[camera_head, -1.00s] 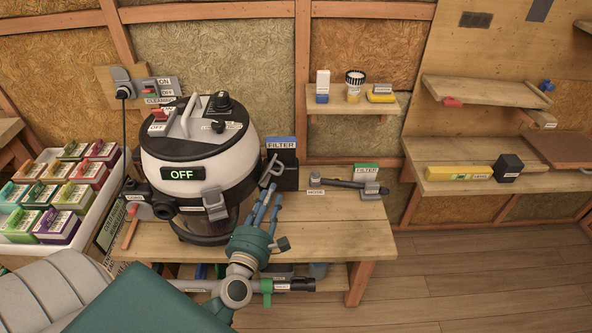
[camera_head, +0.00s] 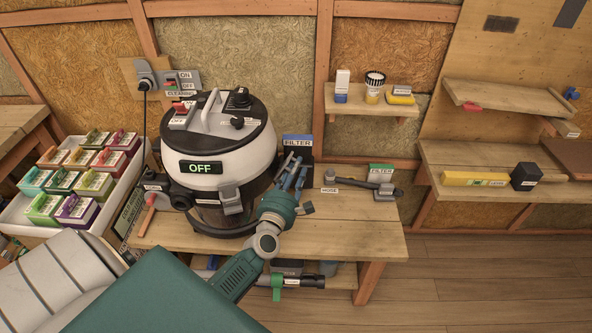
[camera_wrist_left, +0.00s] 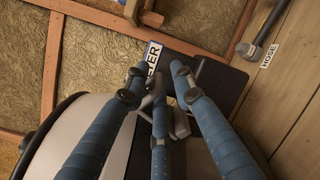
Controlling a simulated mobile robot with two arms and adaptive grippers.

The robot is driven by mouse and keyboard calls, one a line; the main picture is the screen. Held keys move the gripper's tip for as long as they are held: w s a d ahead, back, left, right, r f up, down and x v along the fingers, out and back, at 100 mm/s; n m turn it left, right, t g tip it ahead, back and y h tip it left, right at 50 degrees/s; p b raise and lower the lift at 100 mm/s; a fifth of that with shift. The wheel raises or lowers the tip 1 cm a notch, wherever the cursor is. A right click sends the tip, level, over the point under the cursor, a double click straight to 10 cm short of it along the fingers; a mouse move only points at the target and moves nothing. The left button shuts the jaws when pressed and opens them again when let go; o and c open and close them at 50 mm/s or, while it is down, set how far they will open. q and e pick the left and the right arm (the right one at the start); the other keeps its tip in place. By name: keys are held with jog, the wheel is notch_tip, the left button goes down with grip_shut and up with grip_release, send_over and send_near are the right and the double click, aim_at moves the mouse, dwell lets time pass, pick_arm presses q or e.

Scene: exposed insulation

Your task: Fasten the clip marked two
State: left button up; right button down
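The vacuum (camera_head: 255,160) stands on the wooden bench, and its display reads OFF. A grey clip (camera_head: 230,198) sits on its front, flat against the body. A second grey clip at its right side is mostly hidden by my left gripper (camera_head: 293,168) in the head view. In the left wrist view, grey clip parts (camera_wrist_left: 181,122) show between the blue fingers of my left gripper (camera_wrist_left: 157,75). The fingertips are apart, around or just above these parts; I cannot tell whether they touch. No number two is readable on either clip. My right gripper is not in view.
A black filter box (camera_head: 298,150) stands behind the gripper. A hose piece (camera_head: 360,181) lies on the bench (camera_head: 345,235) at right. A white tray (camera_head: 117,205) of coloured boxes stands at left. The wall shelf (camera_head: 365,108) holds small items.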

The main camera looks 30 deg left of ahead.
aim_at(284, 168)
pick_arm(q)
grip_shut()
jog(key=a+n, duration=0.1)
jog(key=n, duration=0.1)
jog(key=a+r+n+b, duration=0.1)
jog(key=s+a+n+b, duration=0.1)
jog(key=n, duration=0.1)
jog(key=shift+r+n, duration=0.25)
jog(key=shift+n, duration=0.05)
grip_release()
jog(key=shift+o, duration=1)
jog(key=shift+d+r, duration=0.1)
jog(key=shift+d, duration=0.05)
